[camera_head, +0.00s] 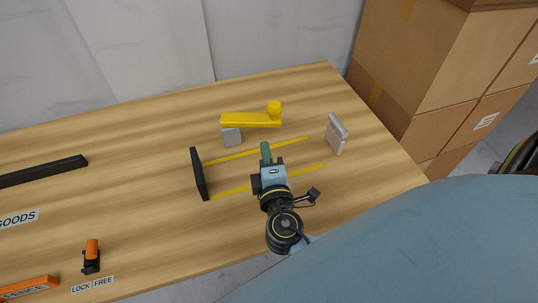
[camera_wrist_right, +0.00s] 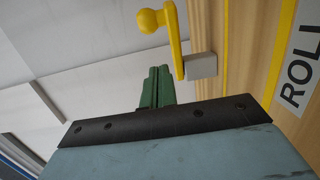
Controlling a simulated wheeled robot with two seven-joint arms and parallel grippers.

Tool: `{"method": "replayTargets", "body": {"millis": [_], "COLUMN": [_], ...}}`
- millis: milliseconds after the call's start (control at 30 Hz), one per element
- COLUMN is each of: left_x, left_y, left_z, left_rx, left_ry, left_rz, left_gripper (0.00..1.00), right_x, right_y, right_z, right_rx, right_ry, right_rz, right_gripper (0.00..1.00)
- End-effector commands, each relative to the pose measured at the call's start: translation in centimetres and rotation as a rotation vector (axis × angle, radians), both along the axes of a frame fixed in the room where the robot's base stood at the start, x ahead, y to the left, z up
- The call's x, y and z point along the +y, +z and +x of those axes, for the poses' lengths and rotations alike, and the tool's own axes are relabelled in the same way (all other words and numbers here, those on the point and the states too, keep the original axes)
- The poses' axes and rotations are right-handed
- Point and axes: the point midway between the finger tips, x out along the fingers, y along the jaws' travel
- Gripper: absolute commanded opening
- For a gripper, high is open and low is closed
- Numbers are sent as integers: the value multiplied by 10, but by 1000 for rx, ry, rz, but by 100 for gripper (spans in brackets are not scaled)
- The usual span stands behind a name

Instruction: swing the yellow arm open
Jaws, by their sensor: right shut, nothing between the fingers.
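The yellow arm (camera_head: 250,121) is a flat bar lying crosswise above the table, with a round knob (camera_head: 274,107) standing at its right end. Its left end sits over a small grey block (camera_head: 231,137). In the right wrist view the yellow arm (camera_wrist_right: 173,40) shows at the top, with its knob (camera_wrist_right: 150,20) to the left and the grey block (camera_wrist_right: 201,66) to the right. My right gripper (camera_head: 265,150) has green fingers, shut and empty, on the near side of the arm and apart from it in the head view. The fingers (camera_wrist_right: 157,86) also show in the wrist view. My left gripper is out of view.
A black upright plate (camera_head: 199,174) stands left of my right gripper, and a grey metal plate (camera_head: 337,134) stands to the right. Yellow lines run along the table (camera_head: 140,130) between them. Cardboard boxes (camera_head: 430,60) stand beyond the right edge. An orange-topped switch (camera_head: 91,252) is front left.

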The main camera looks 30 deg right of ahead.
Motion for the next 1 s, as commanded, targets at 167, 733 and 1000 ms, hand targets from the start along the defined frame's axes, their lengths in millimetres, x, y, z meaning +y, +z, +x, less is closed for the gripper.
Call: {"method": "replayTargets", "body": {"millis": [167, 733, 1000], "left_x": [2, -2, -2], "left_y": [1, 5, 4], "left_z": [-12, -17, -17], "left_rx": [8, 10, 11], "left_ry": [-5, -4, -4], "left_rz": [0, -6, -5], "left_gripper": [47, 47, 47], "right_x": [-16, -60, -61], "right_y": [2, 0, 0], "right_z": [38, 71, 71], "right_rx": [-3, 1, 1], "right_ry": [-2, 0, 1], "right_rz": [-1, 0, -1], "right_gripper": [0, 0, 0]}}
